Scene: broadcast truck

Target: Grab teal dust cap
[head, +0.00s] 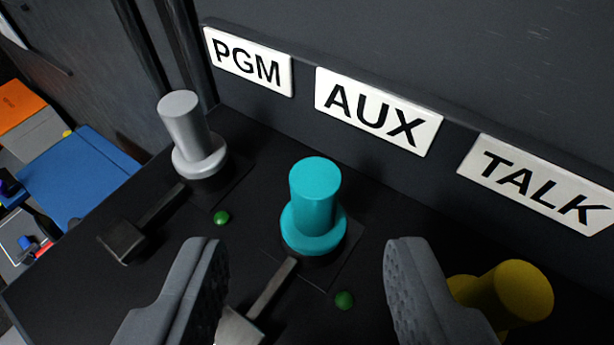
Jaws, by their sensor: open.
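The teal dust cap (315,207) stands upright on a dark base on the black panel, in front of the AUX label (378,109). It has a narrow cylinder above a wider flange. My gripper (304,258) is open, with one grey finger on each side of the picture's lower middle. The cap shows between and beyond the fingertips, and no finger appears to touch it. The gap between fingertips and cap is hard to judge in depth.
A grey cap (186,133) stands left by the PGM label (247,61). A yellow cap (518,292), partly hidden by my right finger, is near the TALK label (541,183). A dark wall rises behind.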

